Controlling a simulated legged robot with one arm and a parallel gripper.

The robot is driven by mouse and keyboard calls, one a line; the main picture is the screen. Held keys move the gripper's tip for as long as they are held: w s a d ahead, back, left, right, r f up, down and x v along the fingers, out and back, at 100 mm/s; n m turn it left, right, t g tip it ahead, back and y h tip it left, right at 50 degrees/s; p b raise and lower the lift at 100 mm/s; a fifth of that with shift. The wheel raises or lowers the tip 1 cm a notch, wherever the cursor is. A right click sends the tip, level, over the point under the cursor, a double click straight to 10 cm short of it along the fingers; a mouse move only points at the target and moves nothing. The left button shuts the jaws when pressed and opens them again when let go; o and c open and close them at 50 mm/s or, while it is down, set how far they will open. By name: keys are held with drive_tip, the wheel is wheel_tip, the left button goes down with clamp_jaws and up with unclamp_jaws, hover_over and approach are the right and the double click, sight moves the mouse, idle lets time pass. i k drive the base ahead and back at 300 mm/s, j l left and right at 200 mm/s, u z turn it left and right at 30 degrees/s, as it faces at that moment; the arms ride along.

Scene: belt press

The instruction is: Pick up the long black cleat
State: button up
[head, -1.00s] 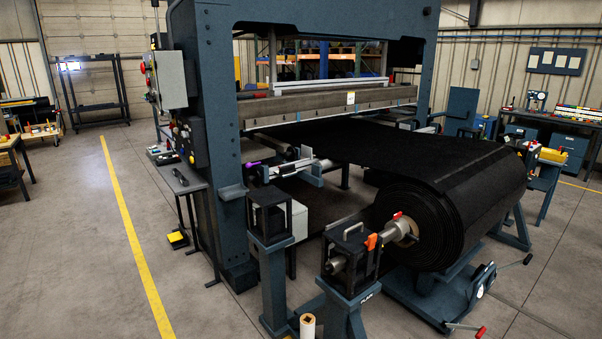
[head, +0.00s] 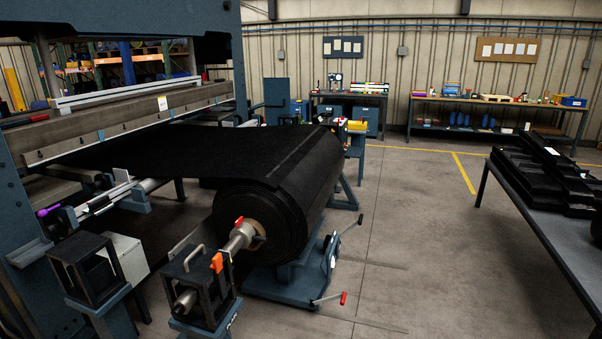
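Long black pieces (head: 550,170) lie in a black stack on the grey table (head: 570,236) at the right edge of the head view. They look like long bars or trays. I cannot tell which of them, if any, is the long black cleat. The right end of the stack is cut off by the picture edge. My gripper is not in view.
The belt press (head: 120,106) stands at the left, with a large black belt roll (head: 285,200) in front of it. A crank with a red handle (head: 343,298) sticks out near the floor. Free floor (head: 440,230) lies between roll and table. Workbenches (head: 490,106) line the back wall.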

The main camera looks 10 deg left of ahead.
sight(93, 207)
drive_tip(key=i+j+z, duration=0.1)
drive_tip(key=j, duration=0.7)
drive_tip(key=i+j, duration=0.15)
drive_tip(key=j, duration=0.65)
drive_tip(key=i+j+z, duration=0.15)
drive_tip(key=j, duration=0.65)
drive_tip(key=k, duration=0.05)
